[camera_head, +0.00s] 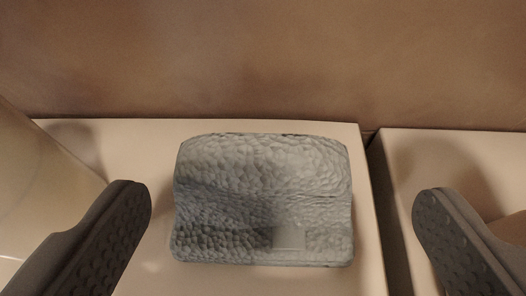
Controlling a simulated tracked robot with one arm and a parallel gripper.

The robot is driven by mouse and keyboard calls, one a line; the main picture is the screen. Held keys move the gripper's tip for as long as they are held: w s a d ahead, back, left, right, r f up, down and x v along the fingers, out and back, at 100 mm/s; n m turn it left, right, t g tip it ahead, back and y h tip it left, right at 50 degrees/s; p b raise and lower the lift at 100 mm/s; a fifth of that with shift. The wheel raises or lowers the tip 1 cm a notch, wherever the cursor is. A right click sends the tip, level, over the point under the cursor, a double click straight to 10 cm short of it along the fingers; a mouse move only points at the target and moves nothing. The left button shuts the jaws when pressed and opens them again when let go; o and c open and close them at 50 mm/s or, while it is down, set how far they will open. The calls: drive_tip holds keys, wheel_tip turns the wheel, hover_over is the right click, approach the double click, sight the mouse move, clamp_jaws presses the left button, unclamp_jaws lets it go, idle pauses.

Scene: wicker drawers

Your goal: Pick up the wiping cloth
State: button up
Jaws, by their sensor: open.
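The wiping cloth (262,195) is a grey, bumpy-textured, folded piece in the middle of the view. It lies on a pale cream surface (330,281), with a small smooth tab on its lower front. My gripper (282,205) is open, with one dark ridged finger to the left of the cloth and the other to the right. Neither finger appears to touch the cloth, and nothing is held between them. I cannot tell how far the fingertips are above the surface.
A brown wall (270,60) runs behind the surface. A second pale top (455,160) stands at the right, past a narrow dark gap (385,205). A rounded cream object (35,185) stands at the left edge, close to the left finger.

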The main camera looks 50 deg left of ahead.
sight(260, 189)
drive_tip(key=shift+s+b+x, duration=0.15)
drive_tip(key=shift+b+x, duration=0.15)
drive_tip(key=shift+x, duration=0.85)
drive_tip(key=shift+s+b+x, duration=0.2)
drive_tip(key=shift+b+x, duration=0.05)
drive_tip(key=shift+x, duration=0.9)
drive_tip(key=shift+w+a+f, duration=0.35)
drive_tip(key=shift+a, duration=0.15)
drive_tip(key=c, duration=1.1)
